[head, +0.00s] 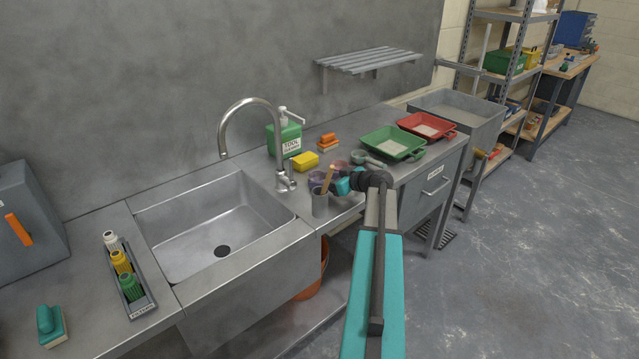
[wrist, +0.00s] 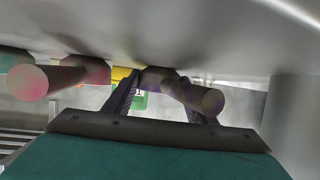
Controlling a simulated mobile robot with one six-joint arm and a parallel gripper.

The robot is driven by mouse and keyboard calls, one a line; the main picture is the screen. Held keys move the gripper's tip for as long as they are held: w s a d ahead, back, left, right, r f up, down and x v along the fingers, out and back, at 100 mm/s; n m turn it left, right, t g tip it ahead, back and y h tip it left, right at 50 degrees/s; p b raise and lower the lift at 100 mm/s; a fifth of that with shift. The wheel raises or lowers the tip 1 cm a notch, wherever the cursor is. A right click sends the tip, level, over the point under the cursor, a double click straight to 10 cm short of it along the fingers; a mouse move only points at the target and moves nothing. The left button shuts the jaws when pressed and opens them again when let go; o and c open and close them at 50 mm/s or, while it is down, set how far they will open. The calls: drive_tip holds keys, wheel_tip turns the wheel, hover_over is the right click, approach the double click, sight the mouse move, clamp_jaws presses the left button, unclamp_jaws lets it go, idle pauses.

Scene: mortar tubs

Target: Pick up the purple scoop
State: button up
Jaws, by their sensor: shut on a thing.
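The purple scoop (head: 316,177) is at the counter's front, right of the sink, partly hidden by my gripper and the metal cup in the head view. My gripper (head: 343,184) is low over the counter edge. In the wrist view its dark fingers (wrist: 160,95) are on either side of the purple scoop's handle (wrist: 200,99), which points towards the camera. My gripper is shut on this scoop. Whether the scoop is clear of the counter cannot be told.
A metal cup with wooden sticks (head: 320,204) stands close by on the left.

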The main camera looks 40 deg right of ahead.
drive_tip(key=shift+r, duration=0.15)
drive_tip(key=shift+r+b, duration=0.55)
drive_tip(key=shift+r, duration=0.45)
drive_tip(key=shift+s+d+r+b, duration=0.1)
drive_tip(key=shift+s+r+b, duration=0.35)
drive_tip(key=shift+r, duration=0.15)
drive_tip(key=s+d+b, duration=0.1)
drive_tip(key=s, duration=0.4)
drive_tip(key=s+d+r+b, duration=0.1)
drive_tip(key=s, duration=0.3)
drive_tip(key=s+d+b, duration=0.1)
drive_tip(key=s, duration=0.4)
drive_tip(key=shift+s+d+r, duration=0.2)
drive_tip(key=shift+s+r, duration=0.1)
drive_tip(key=shift+s, duration=0.05)
